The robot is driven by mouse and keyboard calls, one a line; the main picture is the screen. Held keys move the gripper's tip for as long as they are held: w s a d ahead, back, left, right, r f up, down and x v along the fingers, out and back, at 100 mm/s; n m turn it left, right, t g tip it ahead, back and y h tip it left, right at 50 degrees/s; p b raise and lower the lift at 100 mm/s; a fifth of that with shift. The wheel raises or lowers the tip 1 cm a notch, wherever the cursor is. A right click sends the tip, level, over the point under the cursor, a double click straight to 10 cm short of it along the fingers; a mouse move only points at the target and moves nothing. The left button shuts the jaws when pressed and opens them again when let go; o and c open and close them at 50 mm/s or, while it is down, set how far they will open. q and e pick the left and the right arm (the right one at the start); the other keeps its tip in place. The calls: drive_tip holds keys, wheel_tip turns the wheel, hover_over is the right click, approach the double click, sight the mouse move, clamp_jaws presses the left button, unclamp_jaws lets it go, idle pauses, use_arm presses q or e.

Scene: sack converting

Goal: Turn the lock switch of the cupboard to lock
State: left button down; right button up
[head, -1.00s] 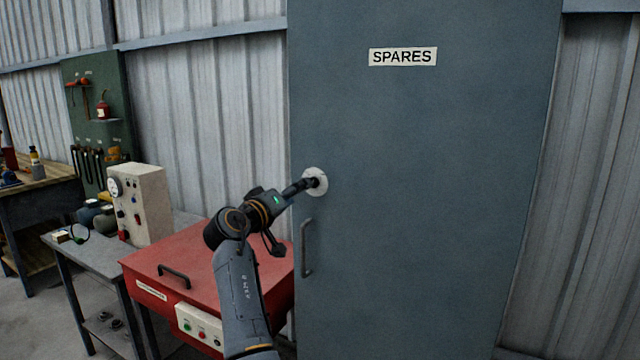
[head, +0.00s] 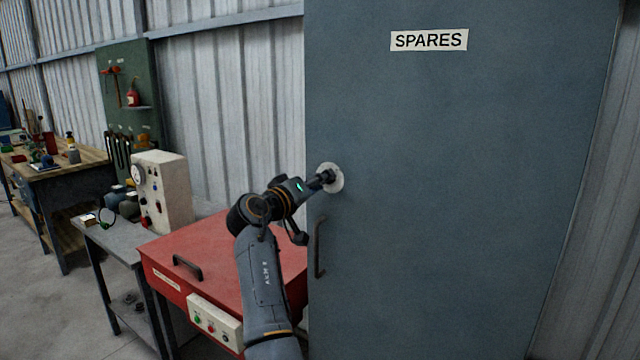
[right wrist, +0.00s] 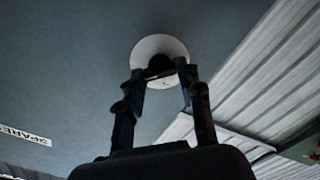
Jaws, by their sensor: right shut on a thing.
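The tall blue-grey cupboard (head: 450,200) with the SPARES label (head: 429,40) fills the right of the head view. Its door looks shut. The lock switch sits on a round pale plate (head: 337,178) near the door's left edge, above the dark door handle (head: 319,248). My right gripper (head: 326,178) is at the plate, its fingers closed on the switch. In the right wrist view both fingertips (right wrist: 160,72) meet in front of the white plate (right wrist: 160,46) around a small dark knob. The fingers hide most of the knob, so its angle cannot be told. My left gripper is not in view.
A red chest (head: 215,255) with a black handle and a button box stands close under my right arm. Left of it is a grey table (head: 112,240) with a cream control box (head: 165,190). A workbench (head: 55,170) stands farther back.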

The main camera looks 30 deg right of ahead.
drive_tip(key=c, duration=0.4)
drive_tip(key=shift+n, duration=0.3)
drive_tip(key=shift+r+n+p, duration=0.1)
drive_tip(key=shift+n+p, duration=8.35)
drive_tip(key=shift+n, duration=0.25)
drive_tip(key=o, duration=1.1)
drive_tip(key=shift+d, duration=0.1)
